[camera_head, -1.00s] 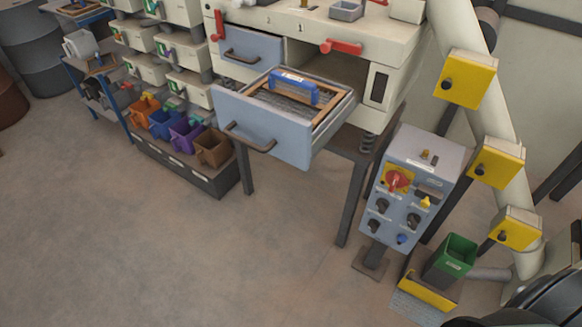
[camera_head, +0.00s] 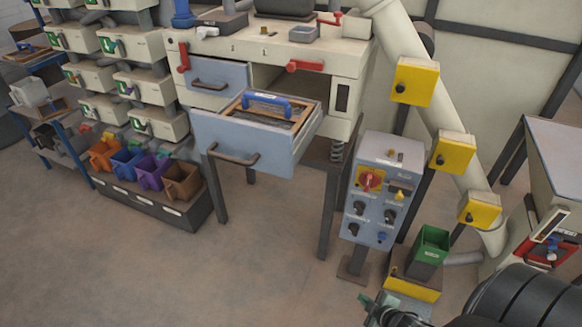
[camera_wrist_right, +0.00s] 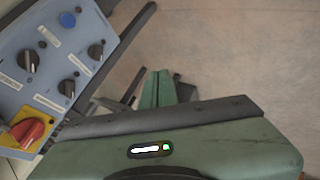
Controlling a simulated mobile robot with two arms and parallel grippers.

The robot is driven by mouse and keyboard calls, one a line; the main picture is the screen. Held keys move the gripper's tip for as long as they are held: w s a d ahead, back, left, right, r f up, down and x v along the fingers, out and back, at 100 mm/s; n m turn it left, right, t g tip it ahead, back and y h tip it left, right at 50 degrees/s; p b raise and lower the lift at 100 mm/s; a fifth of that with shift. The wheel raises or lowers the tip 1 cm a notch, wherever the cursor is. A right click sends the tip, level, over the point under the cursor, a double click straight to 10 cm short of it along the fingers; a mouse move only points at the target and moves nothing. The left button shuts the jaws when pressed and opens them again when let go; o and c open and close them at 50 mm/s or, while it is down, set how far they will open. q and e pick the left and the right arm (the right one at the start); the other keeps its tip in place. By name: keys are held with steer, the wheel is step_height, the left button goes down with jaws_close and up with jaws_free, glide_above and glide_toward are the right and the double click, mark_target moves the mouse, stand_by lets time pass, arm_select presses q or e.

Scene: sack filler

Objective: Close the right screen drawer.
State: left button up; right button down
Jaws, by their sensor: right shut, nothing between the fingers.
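The right screen drawer (camera_head: 243,145) is pulled out of the cream machine in the head view. It has a blue-grey front with a dark bar handle (camera_head: 232,158). A wood-framed screen with a blue handle (camera_head: 266,103) lies in it. My right gripper (camera_head: 366,302) is low at the bottom edge of the head view, right of and well apart from the drawer. Its green fingers are together and empty in the right wrist view (camera_wrist_right: 158,88). The drawer is not in the wrist view. My left gripper is not in view.
A control box (camera_head: 378,190) on a post stands between my right gripper and the drawer. A green bin (camera_head: 430,248) and a yellow-edged dustpan-like piece (camera_head: 412,290) are near the gripper. Coloured bins (camera_head: 150,168) stand at left. The floor before the drawer is clear.

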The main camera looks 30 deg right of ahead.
steer(key=w+r+n+t+y, duration=0.1)
steer(key=w+r+n+t, duration=0.2)
steer(key=w+r, duration=0.55)
steer(key=w+r+n+t+y, duration=0.1)
steer(key=w+r+n+t, duration=0.15)
steer(key=r, duration=1.05)
steer(key=n+t+y+b, duration=0.1)
steer(key=n+t+y, duration=0.1)
steer(key=n+y, duration=0.65)
glide_toward(292, 166)
steer(key=s+a+r+n+h, duration=0.1)
steer(key=s+a+r, duration=0.3)
steer(key=s+a, duration=0.1)
steer(key=w+p, duration=0.1)
steer(key=w, duration=0.2)
steer(key=w+a+p, duration=0.1)
steer(key=w, duration=0.3)
steer(key=w+p, duration=0.1)
steer(key=w, duration=0.2)
steer(key=shift+w+a, duration=0.25)
steer(key=shift+w, duration=0.05)
steer(key=shift+w+d+f, duration=0.15)
steer(key=shift+d, duration=0.1)
steer(key=shift+w, duration=0.1)
